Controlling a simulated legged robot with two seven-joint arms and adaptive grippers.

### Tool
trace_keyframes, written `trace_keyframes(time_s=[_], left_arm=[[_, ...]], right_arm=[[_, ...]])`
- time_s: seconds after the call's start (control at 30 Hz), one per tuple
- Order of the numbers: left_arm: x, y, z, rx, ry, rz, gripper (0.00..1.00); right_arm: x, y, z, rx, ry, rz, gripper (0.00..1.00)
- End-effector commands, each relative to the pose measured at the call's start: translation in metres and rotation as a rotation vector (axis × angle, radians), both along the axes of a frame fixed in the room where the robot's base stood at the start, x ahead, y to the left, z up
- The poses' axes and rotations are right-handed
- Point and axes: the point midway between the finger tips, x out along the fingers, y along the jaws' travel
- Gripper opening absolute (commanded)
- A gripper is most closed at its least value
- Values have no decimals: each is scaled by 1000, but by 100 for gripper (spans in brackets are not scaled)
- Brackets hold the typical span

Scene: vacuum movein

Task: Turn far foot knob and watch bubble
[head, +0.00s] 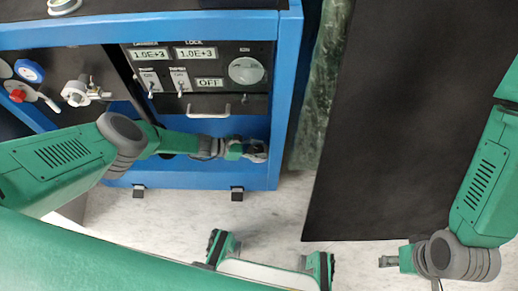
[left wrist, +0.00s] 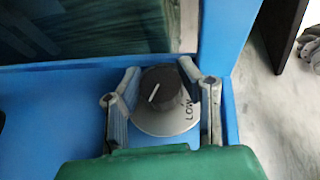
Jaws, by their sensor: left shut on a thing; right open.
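My left gripper (head: 258,152) reaches the lower right of the blue cabinet frame (head: 200,177) in the head view. In the left wrist view, my left gripper (left wrist: 160,72) has a finger on each side of a black knob (left wrist: 160,88) and is shut on it. The knob has a white pointer line and sits on a silver dial plate (left wrist: 166,124) marked LOW. In the head view the gripper hides the knob. My right gripper (head: 390,261) is at the lower right over the floor, small in view, open and empty.
The cabinet's dark panel (head: 218,78) carries displays, switches, a round dial (head: 246,70) and a handle (head: 208,112). Valves (head: 75,92) are at its left. Short black feet (head: 237,193) stand on the pale floor. A large dark surface (head: 385,130) fills the right side.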

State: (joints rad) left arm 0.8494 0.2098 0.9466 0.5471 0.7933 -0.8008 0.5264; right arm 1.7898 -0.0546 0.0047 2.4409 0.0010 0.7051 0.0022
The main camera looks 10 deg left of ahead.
Motion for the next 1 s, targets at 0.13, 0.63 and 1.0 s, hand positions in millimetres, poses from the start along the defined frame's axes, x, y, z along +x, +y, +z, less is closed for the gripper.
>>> trace_keyframes(time_s=[0.13, 0.63, 1.0], left_arm=[[0, 3, 0, 6, 1, -9, 2], [0, 2, 0, 3, 0, -8, 55], [-1, 3, -2, -4, 2, 83, 55]], right_arm=[[0, 0, 0, 0, 0, 0, 42], [0, 0, 0, 0, 1, 0, 42], [-1, 0, 1, 0, -2, 0, 42]])
